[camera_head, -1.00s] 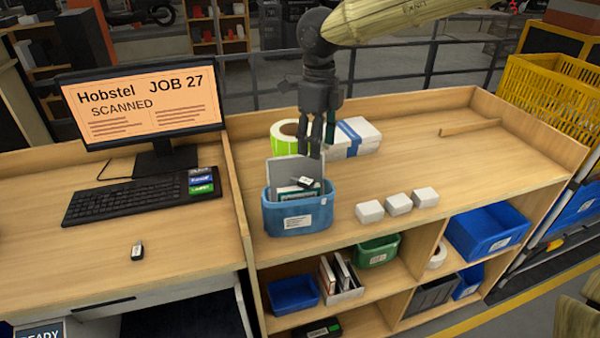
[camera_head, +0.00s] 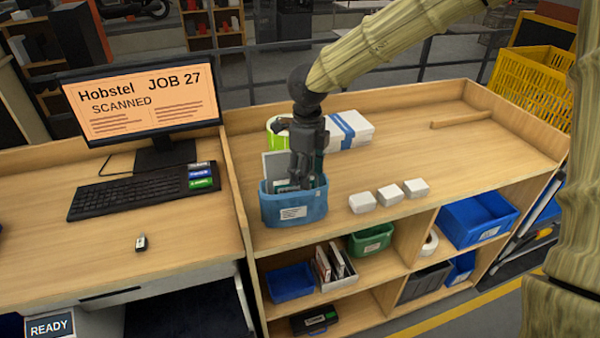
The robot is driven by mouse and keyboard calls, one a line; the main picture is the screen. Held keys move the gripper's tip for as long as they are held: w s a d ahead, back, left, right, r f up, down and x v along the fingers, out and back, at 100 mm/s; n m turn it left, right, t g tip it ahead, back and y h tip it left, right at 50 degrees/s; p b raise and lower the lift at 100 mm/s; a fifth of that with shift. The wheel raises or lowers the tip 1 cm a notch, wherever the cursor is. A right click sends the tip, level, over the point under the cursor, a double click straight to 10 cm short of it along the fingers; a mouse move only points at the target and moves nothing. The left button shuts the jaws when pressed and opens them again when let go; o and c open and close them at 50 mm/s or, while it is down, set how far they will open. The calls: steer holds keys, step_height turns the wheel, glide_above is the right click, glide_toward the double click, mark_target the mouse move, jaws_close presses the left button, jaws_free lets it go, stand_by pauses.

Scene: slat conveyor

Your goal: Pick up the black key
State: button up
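A small black key-like piece with a pale end (camera_head: 141,243) lies on the left desk, in front of the keyboard. In the earlier frame, a similar small black and white piece showed in the blue bin (camera_head: 293,213); it is now hidden behind my gripper. My gripper (camera_head: 300,184) points down into the mouth of the blue bin, among the flat grey and green items standing in it. Its fingertips are dark and small against the bin's contents, so I cannot tell whether they are open or shut on anything.
Three white boxes (camera_head: 389,195) stand right of the bin. A monitor (camera_head: 139,105) and keyboard (camera_head: 130,194) occupy the left desk. The right worktop is mostly clear.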

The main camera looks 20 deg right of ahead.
steer(key=shift+w+d+f, duration=0.1)
steer(key=shift+d+f, duration=0.05)
steer(key=shift+f, duration=0.15)
steer(key=shift+r, duration=0.1)
steer(key=shift+s, duration=0.2)
steer(key=shift+c, duration=1.2)
steer(key=shift+w, duration=0.1)
steer(key=c, duration=0.8)
steer(key=shift+o, duration=0.2)
steer(key=shift+r, duration=0.15)
steer(key=shift+r+b, duration=0.25)
steer(key=shift+b, duration=0.1)
steer(key=s+a+r+b, duration=0.2)
steer(key=s+a, duration=0.2)
steer(key=s, duration=0.2)
steer(key=s+a+r+b, duration=0.2)
steer(key=s+a+b, duration=0.1)
steer(key=s, duration=0.4)
steer(key=shift+s+a, duration=0.3)
steer(key=shift+a, duration=0.5)
steer(key=shift+r, duration=0.1)
